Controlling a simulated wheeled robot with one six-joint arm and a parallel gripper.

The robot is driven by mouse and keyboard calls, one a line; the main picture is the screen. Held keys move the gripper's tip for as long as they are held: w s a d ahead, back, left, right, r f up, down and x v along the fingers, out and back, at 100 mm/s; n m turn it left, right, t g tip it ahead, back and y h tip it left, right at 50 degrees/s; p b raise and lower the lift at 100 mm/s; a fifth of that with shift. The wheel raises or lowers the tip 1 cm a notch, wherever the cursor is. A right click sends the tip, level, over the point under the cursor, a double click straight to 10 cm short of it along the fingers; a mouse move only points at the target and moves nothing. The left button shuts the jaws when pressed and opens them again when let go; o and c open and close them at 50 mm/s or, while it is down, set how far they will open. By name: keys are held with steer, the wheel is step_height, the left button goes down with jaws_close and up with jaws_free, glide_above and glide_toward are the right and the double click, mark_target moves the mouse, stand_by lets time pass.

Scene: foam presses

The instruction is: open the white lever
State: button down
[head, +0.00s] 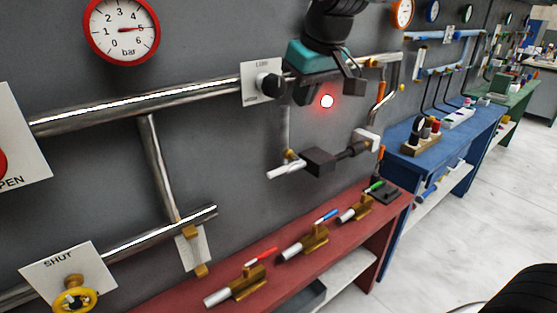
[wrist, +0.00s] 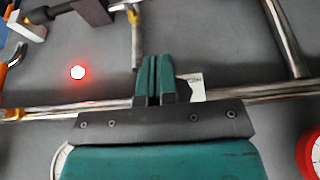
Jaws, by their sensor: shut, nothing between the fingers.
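The white lever (head: 286,170) is a short pale bar that sticks out to the lower left below a small brass fitting in the head view. It sits at the lower end of a thin vertical pipe, beside a dark block. I cannot make the lever out in the wrist view. My gripper (head: 304,96) is above the lever and apart from it, in front of the upper horizontal pipe. In the wrist view its teal fingers (wrist: 155,78) are together with nothing between them. The gripper body hides part of the upper pipe.
A glowing red light (head: 326,101) is on the wall between gripper and valve. A dark block (head: 320,161) and a white block (head: 367,139) stand right of the lever. A red bench (head: 345,255) below holds several small brass valves. A labelled plate (head: 257,95) is left of my gripper.

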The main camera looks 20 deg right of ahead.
mark_target(284, 169)
steer(key=p+x, duration=0.3)
steer(key=x, duration=1.6)
steer(key=shift+f+p, duration=0.15)
steer(key=shift+p, duration=0.25)
steer(key=shift+a, duration=0.1)
